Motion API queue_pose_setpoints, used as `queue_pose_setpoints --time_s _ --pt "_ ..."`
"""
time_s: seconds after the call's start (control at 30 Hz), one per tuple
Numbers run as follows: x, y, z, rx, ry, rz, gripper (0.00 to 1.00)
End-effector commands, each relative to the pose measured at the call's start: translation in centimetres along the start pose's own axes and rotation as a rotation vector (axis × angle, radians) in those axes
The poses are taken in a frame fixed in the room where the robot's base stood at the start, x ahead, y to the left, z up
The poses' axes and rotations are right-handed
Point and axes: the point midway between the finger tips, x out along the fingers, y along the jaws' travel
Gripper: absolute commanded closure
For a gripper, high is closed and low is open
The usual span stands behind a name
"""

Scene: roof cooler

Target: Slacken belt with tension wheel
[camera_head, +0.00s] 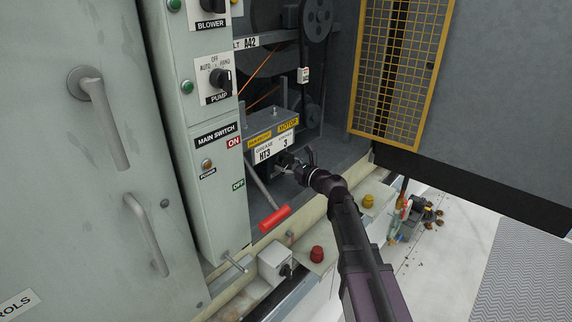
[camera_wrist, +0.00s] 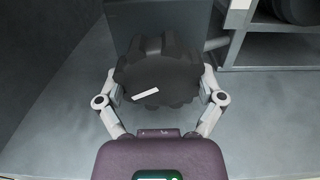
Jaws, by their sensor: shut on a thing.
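The tension wheel (camera_wrist: 158,75), a dark lobed knob with a white mark, fills the middle of the wrist view. My gripper (camera_head: 297,166) is shut on it, with one finger at each side of its rim. In the head view my gripper reaches the front of the grey motor housing (camera_head: 264,136), and largely hides the wheel. Behind the housing, a dark pulley (camera_head: 317,20) shows at the top of the compartment. Thin orange lines (camera_head: 262,68) cross the dark space behind; I cannot tell whether they are the belt.
A red-handled lever (camera_head: 274,217) sticks out left of my gripper. The switch panel (camera_head: 215,150) stands further left. A yellow mesh guard (camera_head: 399,70) stands to the right. A red knob (camera_head: 317,254) and a yellow knob (camera_head: 367,201) sit on the ledge below.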

Motion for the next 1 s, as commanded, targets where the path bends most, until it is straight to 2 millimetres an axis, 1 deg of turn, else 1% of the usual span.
queue_pose_setpoints --time_s 0.17,0.37,0.57,1.0 --pt "0.03 -0.08 0.02 -0.044 0.000 -0.001 0.61" --pt "0.04 -0.13 0.02 -0.149 0.000 -0.001 0.61" --pt "0.05 -0.18 0.04 -0.308 0.000 -0.001 0.61" --pt "0.06 -0.30 0.12 -0.722 0.000 -0.002 0.61"
